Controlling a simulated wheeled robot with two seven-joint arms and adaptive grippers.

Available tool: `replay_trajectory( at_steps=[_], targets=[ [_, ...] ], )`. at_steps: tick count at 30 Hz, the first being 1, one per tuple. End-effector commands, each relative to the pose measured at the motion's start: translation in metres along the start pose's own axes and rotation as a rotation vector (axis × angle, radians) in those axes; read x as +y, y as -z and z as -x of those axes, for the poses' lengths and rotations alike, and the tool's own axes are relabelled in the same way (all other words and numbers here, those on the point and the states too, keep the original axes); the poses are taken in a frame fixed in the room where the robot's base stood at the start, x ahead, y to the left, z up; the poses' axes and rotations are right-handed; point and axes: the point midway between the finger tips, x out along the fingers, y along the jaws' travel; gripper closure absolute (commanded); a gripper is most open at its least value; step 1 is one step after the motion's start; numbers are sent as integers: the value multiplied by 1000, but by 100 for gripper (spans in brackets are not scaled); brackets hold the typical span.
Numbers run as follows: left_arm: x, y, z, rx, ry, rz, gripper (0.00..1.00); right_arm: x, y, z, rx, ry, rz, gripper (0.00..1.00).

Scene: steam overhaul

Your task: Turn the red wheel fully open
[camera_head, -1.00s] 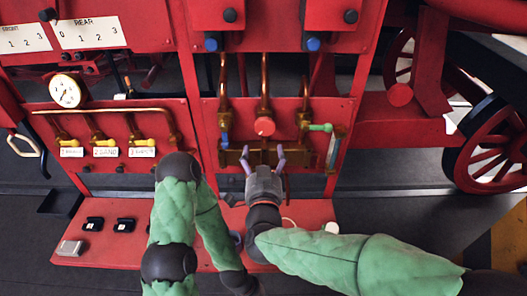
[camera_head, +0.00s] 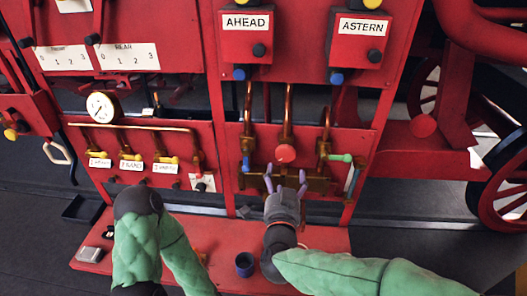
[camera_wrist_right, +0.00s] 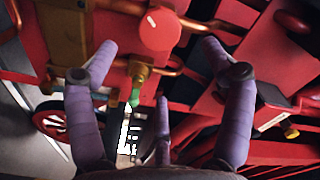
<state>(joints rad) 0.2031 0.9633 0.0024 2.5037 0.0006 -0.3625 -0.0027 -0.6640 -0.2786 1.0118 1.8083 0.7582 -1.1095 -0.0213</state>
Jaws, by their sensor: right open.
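The red wheel (camera_head: 285,153) is a small round red disc on a brass pipe, in the lower right red panel. In the right wrist view the red wheel (camera_wrist_right: 160,30) is at the top middle, facing the camera. My right gripper (camera_head: 285,176) is open and empty, just below the red wheel in the head view. In the right wrist view the spread purple fingers of my right gripper (camera_wrist_right: 158,52) stand either side of and below the wheel, apart from it. My left arm shows at the lower left of the head view; its gripper is out of view.
A blue handle (camera_head: 246,163) and a green handle (camera_head: 341,157) flank the red wheel on neighbouring pipes. A brass bar (camera_head: 318,184) runs below. A red shelf (camera_head: 215,230) with a dark blue cup (camera_head: 244,264) lies under the panel. A gauge (camera_head: 102,107) is at left.

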Motion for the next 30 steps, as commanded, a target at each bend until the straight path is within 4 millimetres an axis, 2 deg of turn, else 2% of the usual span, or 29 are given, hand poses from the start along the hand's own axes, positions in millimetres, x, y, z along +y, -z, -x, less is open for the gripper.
replay_trajectory(
  at_steps=[5, 18, 24, 30],
  targets=[
    [0, 0, 0, 0, 0, -1, 100, 2, 0, -17, 1, -4, -2, 18],
    [1, 0, 1, 0, 0, -1, 100, 2, 0, -90, 0, -3, -1, 18],
    [1, 0, 2, 0, 0, -1, 100, 1, 0, -104, 1, -1, 0, 18],
    [1, 0, 2, 0, 0, 0, 100, 1, 0, -107, 0, -1, 0, 18]
  ],
)
